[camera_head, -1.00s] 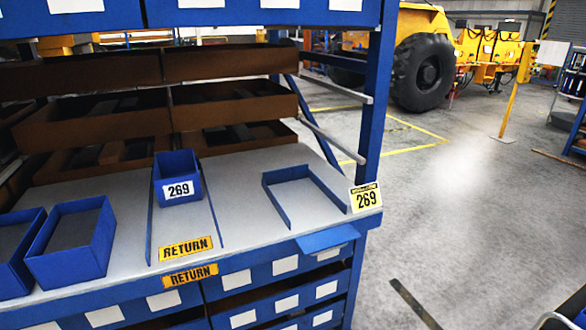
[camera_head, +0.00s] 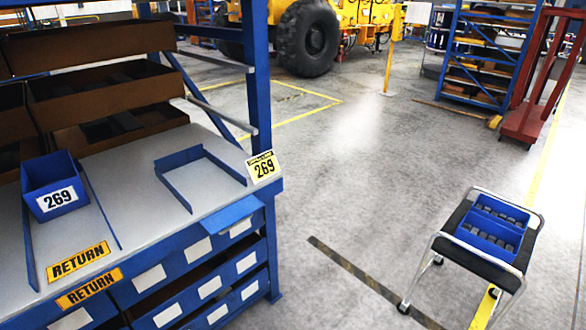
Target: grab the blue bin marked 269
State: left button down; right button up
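The blue bin marked 269 (camera_head: 52,176) stands upright on the grey top of the blue workbench (camera_head: 140,206), at the left of the view. It sits between two blue rails, behind the yellow RETURN label (camera_head: 78,262). Its white label with 269 faces me, and it looks empty as far as I can see. Neither of my grippers shows in this view.
A three-sided blue frame (camera_head: 163,183) with a yellow 269 sign (camera_head: 263,167) is at the bench's right end. A blue divided bin (camera_head: 482,238) with dark parts stands on a small stool (camera_head: 440,247) at right. A red cart (camera_head: 530,118) stands farther back.

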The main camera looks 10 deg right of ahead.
aim_at(518, 220)
jog(key=k+l, duration=0.2)
jog(key=l, duration=0.55)
jog(key=k+l, duration=0.15)
jog(key=l, duration=0.55)
jog(key=k+l+u, duration=0.1)
jog(key=l, duration=0.65)
jog(key=k+l, duration=0.3)
jog(key=l, duration=0.4)
jog(key=k+l, duration=0.2)
jog(key=l, duration=0.55)
jog(key=k+l+u, duration=0.1)
jog(key=l, duration=0.6)
jog(key=k+l, duration=0.3)
jog(key=l, duration=0.4)
jog(key=k+l, duration=0.25)
jog(key=l, duration=0.45)
jog(key=i+l+u, duration=0.05)
